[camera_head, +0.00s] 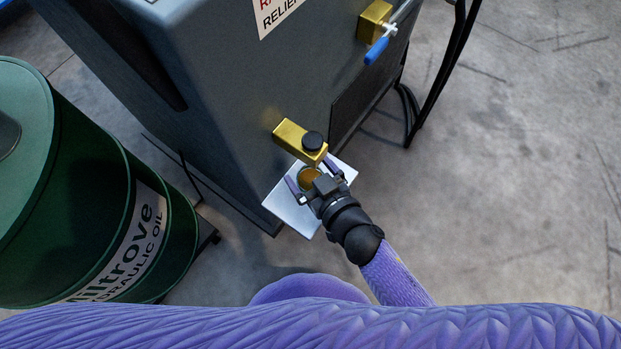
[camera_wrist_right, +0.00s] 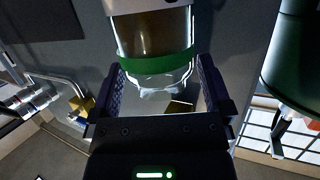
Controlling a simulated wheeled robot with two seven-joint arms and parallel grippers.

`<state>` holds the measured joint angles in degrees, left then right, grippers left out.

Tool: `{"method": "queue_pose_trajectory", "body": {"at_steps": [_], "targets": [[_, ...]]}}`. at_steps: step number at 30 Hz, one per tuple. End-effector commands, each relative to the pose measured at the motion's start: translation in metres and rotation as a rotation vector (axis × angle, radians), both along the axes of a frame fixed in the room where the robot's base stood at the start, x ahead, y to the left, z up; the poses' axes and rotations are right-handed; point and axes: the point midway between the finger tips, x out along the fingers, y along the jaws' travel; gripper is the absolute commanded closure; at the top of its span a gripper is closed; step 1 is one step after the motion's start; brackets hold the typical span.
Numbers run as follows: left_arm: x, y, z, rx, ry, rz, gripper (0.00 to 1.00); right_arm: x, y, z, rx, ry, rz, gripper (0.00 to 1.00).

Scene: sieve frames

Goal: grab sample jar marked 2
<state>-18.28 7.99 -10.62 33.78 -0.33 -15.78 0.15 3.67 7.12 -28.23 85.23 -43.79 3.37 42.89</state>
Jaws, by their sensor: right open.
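A jar with amber-brown contents (camera_head: 309,180) stands on a small pale metal shelf (camera_head: 284,208) at the foot of the dark grey machine. In the right wrist view the jar (camera_wrist_right: 155,35) shows a green band and clear glass beyond it; no number can be read on it. My right gripper (camera_head: 309,173) is open, with one finger on each side of the jar. In the right wrist view its fingers (camera_wrist_right: 160,82) flank the clear end with gaps beside the glass. My left gripper is not in view.
A brass block with a black knob (camera_head: 301,142) juts out just above the jar. A brass valve with a blue handle (camera_head: 376,50) is higher on the machine (camera_head: 230,90). A green hydraulic oil drum (camera_head: 90,200) stands at left. Bare concrete floor (camera_head: 530,170) lies at right.

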Motion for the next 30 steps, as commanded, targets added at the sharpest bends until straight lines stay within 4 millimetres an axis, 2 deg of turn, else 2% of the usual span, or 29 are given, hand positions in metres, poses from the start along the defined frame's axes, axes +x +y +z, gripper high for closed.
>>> {"method": "queue_pose_trajectory", "body": {"at_steps": [4, 15, 17, 20, 21, 27, 30], "targets": [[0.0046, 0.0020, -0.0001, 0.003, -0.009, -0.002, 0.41, -0.0001, -0.0001, 0.0015, 0.001, -0.001, 0.000, 0.02], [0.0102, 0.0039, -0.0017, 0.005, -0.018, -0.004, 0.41, -0.0005, -0.0003, 0.0012, 0.001, -0.001, 0.000, 0.80], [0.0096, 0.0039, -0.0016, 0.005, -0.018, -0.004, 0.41, -0.0006, -0.0004, 0.0011, 0.000, 0.000, 0.000, 0.91], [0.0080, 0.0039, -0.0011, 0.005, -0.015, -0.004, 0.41, -0.0007, -0.0004, 0.0008, 0.000, 0.000, 0.000, 0.91], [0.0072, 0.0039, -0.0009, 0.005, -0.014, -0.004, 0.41, -0.0007, -0.0003, 0.0008, 0.000, 0.000, 0.000, 1.00], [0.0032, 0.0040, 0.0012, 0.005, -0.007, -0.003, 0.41, -0.0009, -0.0005, 0.0014, -0.001, 0.001, 0.000, 1.00], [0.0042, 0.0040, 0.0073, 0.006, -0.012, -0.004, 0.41, -0.0006, -0.0006, 0.0087, -0.002, -0.001, 0.000, 1.00]]}}
